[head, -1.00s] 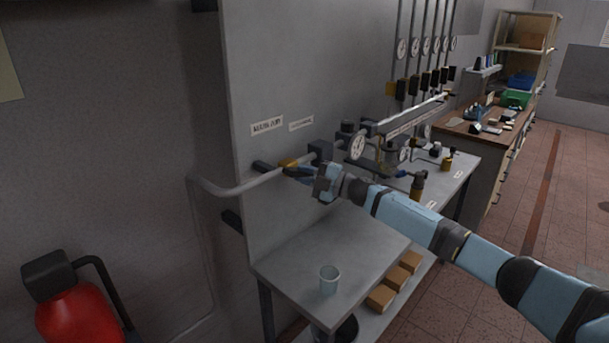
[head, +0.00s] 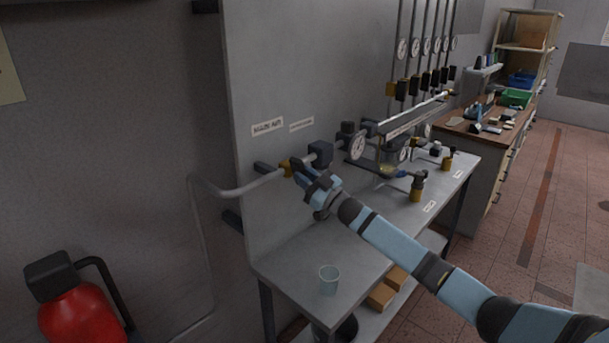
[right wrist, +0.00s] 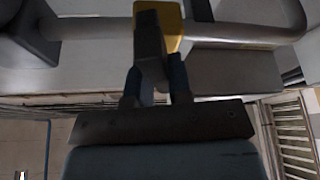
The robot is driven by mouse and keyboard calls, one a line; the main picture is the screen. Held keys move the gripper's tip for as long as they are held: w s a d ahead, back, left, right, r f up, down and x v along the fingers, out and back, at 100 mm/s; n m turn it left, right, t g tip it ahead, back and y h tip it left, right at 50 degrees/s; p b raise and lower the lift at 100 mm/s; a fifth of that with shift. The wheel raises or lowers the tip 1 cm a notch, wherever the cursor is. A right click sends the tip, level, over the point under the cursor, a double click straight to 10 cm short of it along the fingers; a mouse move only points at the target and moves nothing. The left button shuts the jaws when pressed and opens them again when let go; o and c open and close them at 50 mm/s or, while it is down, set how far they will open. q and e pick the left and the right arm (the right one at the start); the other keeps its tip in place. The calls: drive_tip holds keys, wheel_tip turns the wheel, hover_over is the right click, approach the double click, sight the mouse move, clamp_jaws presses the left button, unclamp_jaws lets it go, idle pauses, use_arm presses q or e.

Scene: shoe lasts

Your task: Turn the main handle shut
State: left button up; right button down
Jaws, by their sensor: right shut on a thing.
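The yellow main valve (head: 287,167) sits on the grey pipe, below the left label on the wall panel. My right gripper (head: 302,177) is at the valve, its fingers closed around the valve's handle. In the right wrist view the dark handle (right wrist: 149,48) runs from the yellow valve body (right wrist: 172,22) down between the fingers of the gripper (right wrist: 156,84). The handle now sticks out from the pipe at an angle. The gripper hides most of it in the head view. My left gripper is not in view.
The pipe (head: 238,190) bends down the wall at the left. A clear cup (head: 328,280) stands on the bench (head: 296,262) below. A pressure gauge (head: 357,146) and a dark block (head: 320,154) are right of the valve. A red extinguisher (head: 80,318) is at lower left.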

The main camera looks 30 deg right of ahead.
drive_tip(key=shift+m+t+h+p, duration=0.4)
drive_tip(key=shift+m+h, duration=0.7)
drive_tip(key=shift+m, duration=1.3)
drive_tip(key=shift+t, duration=0.3)
drive_tip(key=c, duration=1)
unclamp_jaws()
drive_tip(key=shift+c, duration=0.2)
drive_tip(key=b+v, duration=0.3)
drive_tip(key=v, duration=1)
drive_tip(key=shift+s, duration=0.45)
